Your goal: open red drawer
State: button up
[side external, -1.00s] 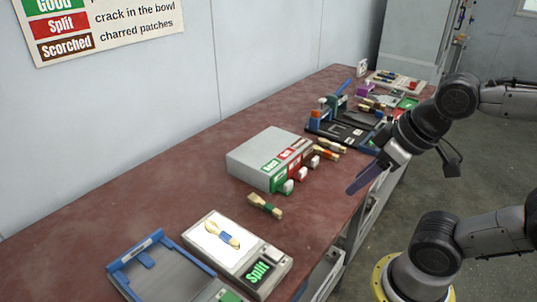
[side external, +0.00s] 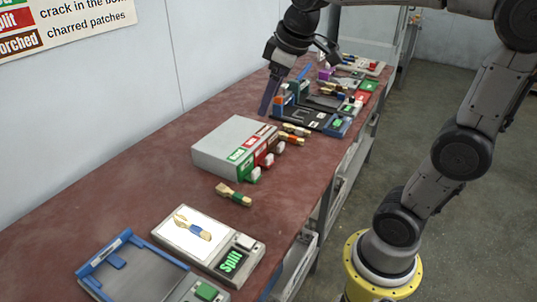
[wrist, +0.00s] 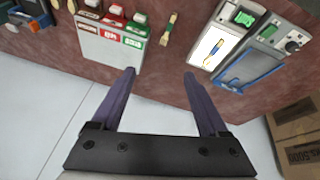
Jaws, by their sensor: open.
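The grey drawer unit (side external: 222,142) stands on the red-brown bench, with green, red and brown labels on top. The red drawer (side external: 263,159) is the middle one, between green and brown; all look shut, each with a pale handle. In the wrist view the unit's back faces me, with the red drawer (wrist: 113,22) on its far side. My gripper (side external: 265,110) is open and empty, raised above the bench near the unit's back right. In the wrist view its two purple fingers (wrist: 159,73) straddle bare bench just right of the unit.
A lit panel (side external: 185,233) holds a spoon and reads "Split". A blue-framed device (side external: 140,268) is beside it. A dark press (side external: 305,112) stands farther back.

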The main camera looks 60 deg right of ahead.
jog(key=w+d+f+g, duration=0.1)
jog(key=w+d+f, duration=0.1)
jog(key=w+d, duration=0.35)
jog(key=m+g, duration=0.3)
send_over(269, 156)
notch_tip(269, 156, down, 17)
jog(key=shift+y, duration=0.4)
notch_tip(269, 156, down, 13)
jog(key=shift+r, duration=0.15)
grip_shut()
jog(key=shift+r, duration=0.1)
